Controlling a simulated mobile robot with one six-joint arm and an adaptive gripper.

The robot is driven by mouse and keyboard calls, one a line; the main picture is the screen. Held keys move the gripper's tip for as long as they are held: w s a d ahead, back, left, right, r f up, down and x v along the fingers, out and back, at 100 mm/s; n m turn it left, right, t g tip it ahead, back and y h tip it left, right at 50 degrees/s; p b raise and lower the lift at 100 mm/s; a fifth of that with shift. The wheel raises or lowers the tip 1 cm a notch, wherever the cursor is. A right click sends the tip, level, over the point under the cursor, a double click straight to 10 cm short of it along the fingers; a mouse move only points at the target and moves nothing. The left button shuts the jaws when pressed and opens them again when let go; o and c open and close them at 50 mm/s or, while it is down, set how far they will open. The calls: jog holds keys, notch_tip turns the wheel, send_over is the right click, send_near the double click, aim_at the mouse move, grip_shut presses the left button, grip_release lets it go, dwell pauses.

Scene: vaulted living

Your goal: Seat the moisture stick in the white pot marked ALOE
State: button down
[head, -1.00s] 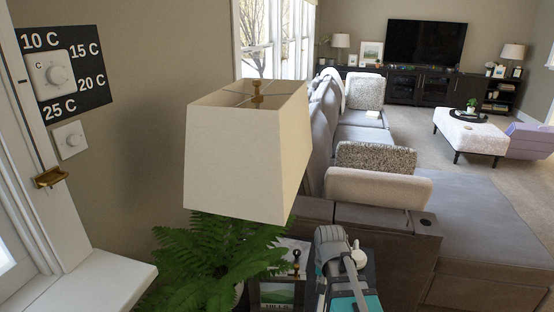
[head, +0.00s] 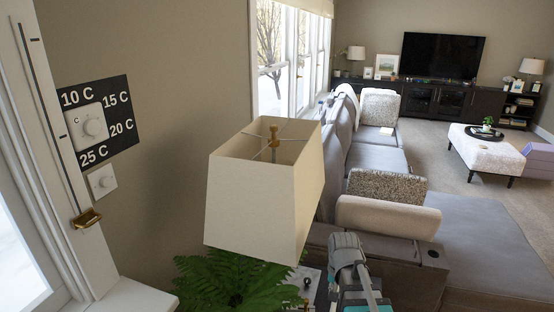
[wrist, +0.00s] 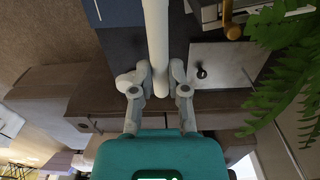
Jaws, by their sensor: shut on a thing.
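My gripper (wrist: 158,92) is shut on a smooth white rod (wrist: 156,40) in the wrist view. The rod runs from between the fingers to the top edge. It may be the moisture stick, but no marking shows. In the head view my gripper (head: 352,280) is at the bottom, right of the lampshade, and what it holds is unclear. No white pot marked ALOE can be read in either view. A small potted plant (head: 487,123) stands far off on the ottoman, too small to read.
A cream lampshade (head: 255,200) and a green fern (head: 235,282) stand close on the left of my gripper. A grey sofa (head: 380,150) lies beyond. A dial panel (head: 98,122) is on the left wall.

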jog(key=shift+r+p, duration=2.9)
jog(key=shift+r, duration=0.5)
jog(key=shift+s, duration=0.15)
